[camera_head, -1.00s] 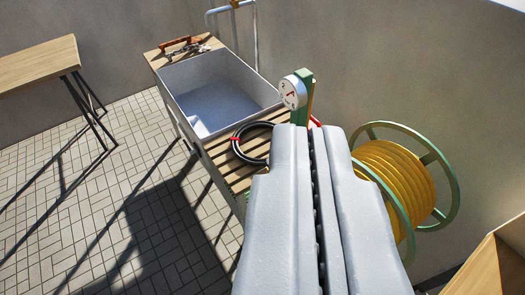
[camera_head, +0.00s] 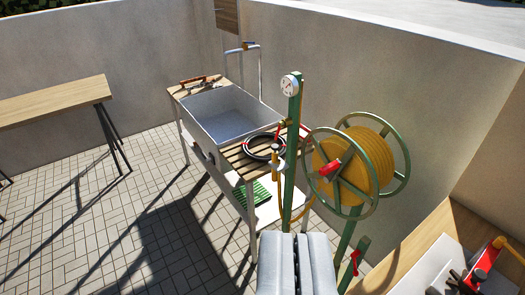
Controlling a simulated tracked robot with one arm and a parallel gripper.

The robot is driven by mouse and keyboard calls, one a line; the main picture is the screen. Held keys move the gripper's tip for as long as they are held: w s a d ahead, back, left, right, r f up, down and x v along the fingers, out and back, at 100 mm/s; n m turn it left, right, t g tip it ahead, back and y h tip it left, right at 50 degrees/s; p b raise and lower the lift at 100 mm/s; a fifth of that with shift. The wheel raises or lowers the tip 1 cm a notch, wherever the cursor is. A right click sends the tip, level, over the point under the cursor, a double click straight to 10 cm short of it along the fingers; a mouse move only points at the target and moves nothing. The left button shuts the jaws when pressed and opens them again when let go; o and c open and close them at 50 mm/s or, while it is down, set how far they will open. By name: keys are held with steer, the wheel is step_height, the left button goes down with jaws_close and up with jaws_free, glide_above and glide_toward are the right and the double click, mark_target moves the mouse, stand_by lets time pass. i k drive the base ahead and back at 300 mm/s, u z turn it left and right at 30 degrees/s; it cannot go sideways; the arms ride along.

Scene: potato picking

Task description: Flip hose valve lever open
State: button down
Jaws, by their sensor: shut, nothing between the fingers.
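A green post (camera_head: 293,150) with a white round gauge (camera_head: 290,86) near its top stands ahead of my gripper. A small red lever (camera_head: 278,130) shows at the post's left side, above a yellowish valve body (camera_head: 275,150). Another red piece shows just right of the post; I cannot tell if it is part of the same lever. A green-framed reel (camera_head: 351,140) of yellow hose with a red handle (camera_head: 337,166) stands to the right. My gripper (camera_head: 297,236) is shut and empty at the bottom centre, apart from the post and valve.
A wooden table (camera_head: 52,102) is at left. A wooden worktop (camera_head: 427,235) with red-handled tools is at lower right. Tiled floor is clear at left.

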mark_target(281, 124)
steer(key=u, duration=0.35)
steer(key=i, duration=2.15)
steer(key=z, duration=0.6)
